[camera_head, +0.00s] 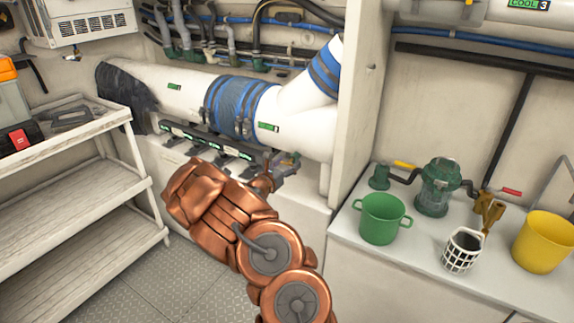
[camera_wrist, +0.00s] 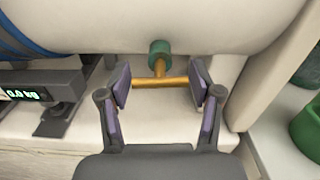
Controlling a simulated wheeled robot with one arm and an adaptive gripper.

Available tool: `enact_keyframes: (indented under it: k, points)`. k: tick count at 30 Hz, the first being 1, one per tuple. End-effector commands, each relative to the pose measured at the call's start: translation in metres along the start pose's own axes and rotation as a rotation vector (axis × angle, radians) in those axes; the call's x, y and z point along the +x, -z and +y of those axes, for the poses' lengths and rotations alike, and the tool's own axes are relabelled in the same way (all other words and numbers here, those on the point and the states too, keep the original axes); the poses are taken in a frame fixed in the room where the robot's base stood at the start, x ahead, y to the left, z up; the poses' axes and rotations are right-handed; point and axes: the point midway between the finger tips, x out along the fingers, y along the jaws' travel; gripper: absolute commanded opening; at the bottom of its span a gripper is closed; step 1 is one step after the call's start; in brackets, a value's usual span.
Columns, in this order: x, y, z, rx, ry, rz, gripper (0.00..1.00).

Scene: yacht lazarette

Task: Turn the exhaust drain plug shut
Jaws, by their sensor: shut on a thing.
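The exhaust drain plug (camera_wrist: 160,67) shows in the wrist view as a brass T-shaped handle below a green collar (camera_wrist: 159,47), under a white exhaust pipe (camera_wrist: 130,22). Its crossbar lies nearly level across the picture. My gripper (camera_wrist: 161,82) is shut on the crossbar, with one purple pad at each end. In the head view my gripper (camera_head: 283,168) is under the right part of the white pipe (camera_head: 305,118). The plug is too small there to make out clearly.
A bench (camera_head: 400,262) at right holds a green pot (camera_head: 380,220), a green pump (camera_head: 437,190), a white basket (camera_head: 461,252) and a yellow bucket (camera_head: 541,243). Shelving (camera_head: 80,200) stands left.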

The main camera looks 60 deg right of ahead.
Motion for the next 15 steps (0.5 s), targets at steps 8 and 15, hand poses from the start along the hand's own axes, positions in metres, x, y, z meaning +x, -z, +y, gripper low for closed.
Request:
enact_keyframes:
  k: [8,15]
  points:
    - [0.0004,0.0012,-0.0002,0.026,0.002,-0.003,0.29]
    - [0.0004,0.0002,-0.0001,0.080,0.000,-0.002,0.29]
